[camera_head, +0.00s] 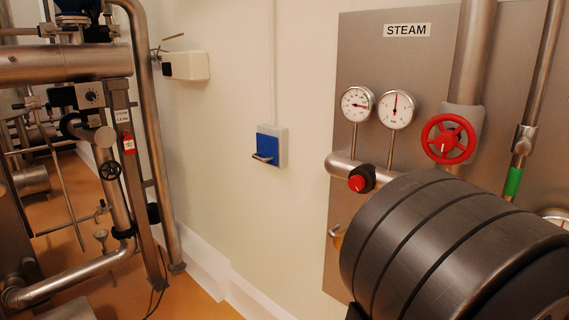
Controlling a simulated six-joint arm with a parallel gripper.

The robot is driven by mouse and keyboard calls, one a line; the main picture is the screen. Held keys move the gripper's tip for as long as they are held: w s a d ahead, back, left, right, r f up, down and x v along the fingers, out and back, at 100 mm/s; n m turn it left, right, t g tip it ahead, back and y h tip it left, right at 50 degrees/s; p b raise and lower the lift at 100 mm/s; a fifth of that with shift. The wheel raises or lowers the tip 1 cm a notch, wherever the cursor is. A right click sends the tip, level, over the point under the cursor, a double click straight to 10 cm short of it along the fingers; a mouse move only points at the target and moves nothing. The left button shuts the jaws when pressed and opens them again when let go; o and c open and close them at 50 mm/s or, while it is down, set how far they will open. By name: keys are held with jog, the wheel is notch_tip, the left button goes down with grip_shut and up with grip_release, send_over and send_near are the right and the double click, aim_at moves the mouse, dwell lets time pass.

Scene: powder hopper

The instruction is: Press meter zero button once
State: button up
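I cannot make out a button marked as a meter zero button in the head view. Two round white gauges with red needles, a left one (356,103) and a right one (397,109), sit on the grey steam panel (365,45). A red round knob with a dark collar (361,179) sits below them on a pipe end. A small box with a round dial (91,95) is on the pipework at the left. My gripper is not in view. The lower right part of the panel is hidden.
A red handwheel (448,139) sticks out from the steam panel. A blue and grey wall box (269,145) with a handle is on the pale wall. Steel pipework (66,63) fills the left side. Some orange floor (205,305) is bare at the bottom.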

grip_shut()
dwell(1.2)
